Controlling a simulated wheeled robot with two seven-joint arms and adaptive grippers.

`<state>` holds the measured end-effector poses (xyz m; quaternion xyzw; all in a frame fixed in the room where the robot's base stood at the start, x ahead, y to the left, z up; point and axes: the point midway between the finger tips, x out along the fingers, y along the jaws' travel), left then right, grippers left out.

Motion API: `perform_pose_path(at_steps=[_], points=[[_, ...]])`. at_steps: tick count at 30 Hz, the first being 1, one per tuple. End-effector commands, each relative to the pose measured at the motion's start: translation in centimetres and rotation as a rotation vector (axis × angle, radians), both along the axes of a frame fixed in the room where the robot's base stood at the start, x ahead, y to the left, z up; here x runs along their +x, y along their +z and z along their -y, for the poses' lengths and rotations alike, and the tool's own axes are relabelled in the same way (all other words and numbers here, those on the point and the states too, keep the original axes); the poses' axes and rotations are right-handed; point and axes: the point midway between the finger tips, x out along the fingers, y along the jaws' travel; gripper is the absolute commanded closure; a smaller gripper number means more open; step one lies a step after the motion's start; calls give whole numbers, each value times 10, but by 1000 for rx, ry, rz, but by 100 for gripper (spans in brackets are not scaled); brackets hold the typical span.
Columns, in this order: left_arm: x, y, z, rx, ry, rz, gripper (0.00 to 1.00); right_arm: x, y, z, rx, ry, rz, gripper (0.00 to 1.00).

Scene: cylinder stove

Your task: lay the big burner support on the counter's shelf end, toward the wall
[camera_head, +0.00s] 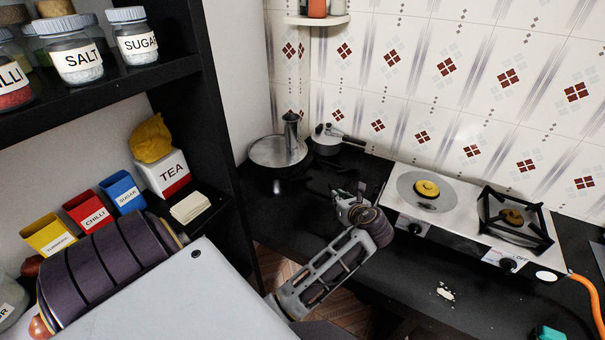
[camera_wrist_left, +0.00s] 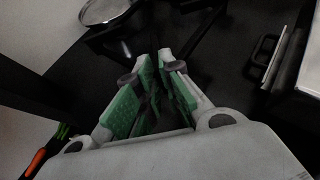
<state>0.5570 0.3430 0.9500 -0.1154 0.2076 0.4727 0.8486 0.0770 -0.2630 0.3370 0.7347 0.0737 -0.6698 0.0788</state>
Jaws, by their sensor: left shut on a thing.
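The big burner support is a black metal frame, hard to make out against the black counter (camera_head: 285,205). In the head view the support (camera_head: 343,174) shows as dark bars beside my left gripper (camera_head: 350,192), left of the stove. My left gripper is shut on it. In the left wrist view the gripper (camera_wrist_left: 160,62) has its green-padded fingers close together, with a dark bar of the support (camera_wrist_left: 207,38) beyond them. Whether the support touches the counter I cannot tell. My right gripper is not in view.
The stove (camera_head: 455,205) has a bare left burner (camera_head: 427,188) and a black support (camera_head: 515,218) over the right one. A shelf with jars and spice boxes stands left.

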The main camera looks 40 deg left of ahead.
Motion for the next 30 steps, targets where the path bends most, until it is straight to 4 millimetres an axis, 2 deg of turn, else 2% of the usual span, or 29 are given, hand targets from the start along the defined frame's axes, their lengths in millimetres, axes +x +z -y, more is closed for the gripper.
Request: perform_pose_path(at_steps=[14,17,30], points=[[0,-1,0,2,0,2,100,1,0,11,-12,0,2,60],[0,-7,0,1,1,1,100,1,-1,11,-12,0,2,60],[0,-58,0,2,0,1,100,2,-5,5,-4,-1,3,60]])
